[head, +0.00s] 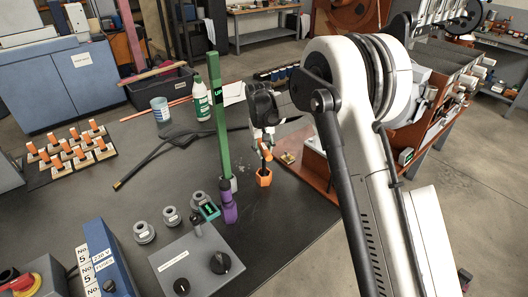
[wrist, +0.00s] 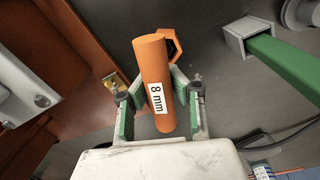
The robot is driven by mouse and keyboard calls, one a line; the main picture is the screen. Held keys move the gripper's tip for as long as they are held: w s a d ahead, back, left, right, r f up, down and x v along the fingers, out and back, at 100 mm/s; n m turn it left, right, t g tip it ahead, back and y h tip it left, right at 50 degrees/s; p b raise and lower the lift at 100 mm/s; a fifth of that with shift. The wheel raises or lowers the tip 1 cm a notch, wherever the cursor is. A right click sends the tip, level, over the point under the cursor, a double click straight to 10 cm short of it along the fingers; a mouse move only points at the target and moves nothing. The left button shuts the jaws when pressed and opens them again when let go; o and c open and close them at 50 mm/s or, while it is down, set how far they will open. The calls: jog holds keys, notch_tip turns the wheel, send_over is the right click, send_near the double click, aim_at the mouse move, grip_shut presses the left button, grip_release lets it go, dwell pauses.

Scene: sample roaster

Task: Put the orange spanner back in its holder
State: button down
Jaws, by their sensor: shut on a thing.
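The orange spanner has a cylindrical orange handle (wrist: 153,75) with an "8 mm" label. My gripper (wrist: 160,88) is shut on this handle, with green-lined fingers on both sides. In the head view my gripper (head: 264,136) is over the dark bench, and the orange handle (head: 264,152) shows below it. An orange hexagonal holder (head: 264,178) stands on the bench just under the spanner. In the wrist view the holder's hexagonal rim (wrist: 176,43) shows partly behind the handle's far end, its opening dark. I cannot tell whether the spanner's tip is inside the holder.
A tall green post (head: 217,110) in a grey square socket stands left of the holder, near a purple handle (head: 228,207). A grey control box (head: 190,268) is at the front. A reddish-brown machine base (head: 310,168) is close on the right.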

jog(key=shift+f+b, duration=0.6)
jog(key=shift+f, duration=0.3)
jog(key=c, duration=1.6)
grip_release()
jog(key=shift+r, duration=0.1)
jog(key=shift+r, duration=0.1)
jog(key=r, duration=1.1)
jog(key=shift+s+a+r, duration=0.15)
jog(key=shift+a+r, duration=0.15)
jog(key=shift+a, duration=0.1)
jog(key=shift+r, duration=0.1)
